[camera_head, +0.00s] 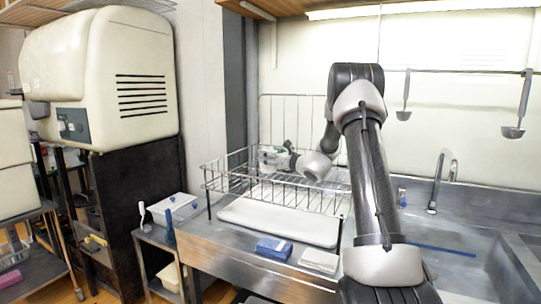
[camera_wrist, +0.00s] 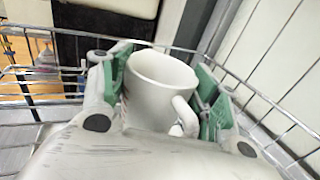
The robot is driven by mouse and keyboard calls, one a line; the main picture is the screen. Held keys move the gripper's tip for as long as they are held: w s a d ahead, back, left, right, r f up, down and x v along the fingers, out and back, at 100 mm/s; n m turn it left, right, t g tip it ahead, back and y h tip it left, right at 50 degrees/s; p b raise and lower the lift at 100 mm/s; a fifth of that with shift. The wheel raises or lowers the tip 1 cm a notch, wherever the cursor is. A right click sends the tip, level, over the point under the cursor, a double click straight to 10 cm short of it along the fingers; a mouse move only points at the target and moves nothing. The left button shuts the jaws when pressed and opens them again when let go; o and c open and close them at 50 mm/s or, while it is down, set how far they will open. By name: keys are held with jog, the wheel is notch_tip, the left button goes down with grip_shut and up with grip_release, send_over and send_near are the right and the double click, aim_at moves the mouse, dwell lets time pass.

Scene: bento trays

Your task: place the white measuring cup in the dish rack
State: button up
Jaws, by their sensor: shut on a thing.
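The white measuring cup (camera_wrist: 155,88) is upright between the green pads of my gripper (camera_wrist: 165,98) in the wrist view, its handle toward the right pad. My gripper is shut on it. The wire dish rack (camera_head: 285,193) stands on the steel counter in the head view. My gripper (camera_head: 268,158) is over the rack's left part there, around rim height. Rack wires (camera_wrist: 268,105) show on both sides of the cup in the wrist view. The cup's base is hidden by my gripper, so I cannot tell whether it touches the rack floor.
A white drip tray (camera_head: 280,222) lies under the rack. A blue sponge (camera_head: 274,248) and a folded white cloth (camera_head: 319,261) lie at the counter front. Ladles (camera_head: 513,131) hang on the wall at right, above the sink (camera_head: 450,255). The rack's right part looks empty.

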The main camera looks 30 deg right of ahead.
jog(key=o, duration=1.3)
jog(key=shift+f, duration=0.1)
jog(key=shift+c, duration=0.2)
jog(key=shift+r, duration=0.25)
jog(key=v, duration=0.7)
jog(key=shift+s+r, duration=0.25)
jog(key=shift+r, duration=0.1)
